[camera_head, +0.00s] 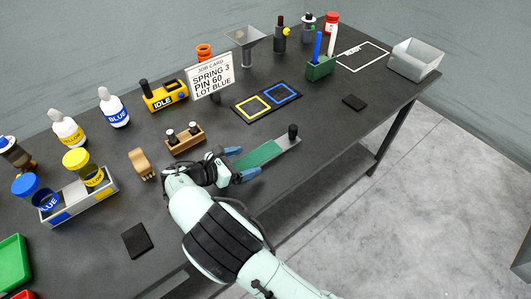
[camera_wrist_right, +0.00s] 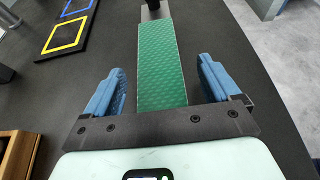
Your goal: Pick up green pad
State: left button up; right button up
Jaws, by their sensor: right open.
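The green pad (camera_head: 262,154) is a long flat green strip lying on the dark table near its front edge. A grey end with a black upright knob (camera_head: 293,131) extends from its far right end. My right gripper (camera_head: 240,163) is open at the pad's near left end, with one blue finger on each side. In the right wrist view the textured green pad (camera_wrist_right: 162,60) runs between the open fingers (camera_wrist_right: 161,85), with a visible gap on both sides. Its near end is hidden behind the gripper body. My left gripper is not in view.
A wooden block with small bottles (camera_head: 185,139) and a tan curved piece (camera_head: 142,164) stand left of the gripper. Behind the pad lies a black board with yellow and blue squares (camera_head: 268,103). A job card (camera_head: 211,76) stands behind. Bare table lies right of the pad.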

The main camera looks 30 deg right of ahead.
aim_at(254, 158)
jog(key=x, duration=0.3)
jog(key=shift+w+d+f, duration=0.1)
jog(key=shift+d, duration=0.05)
jog(key=shift+c, duration=0.3)
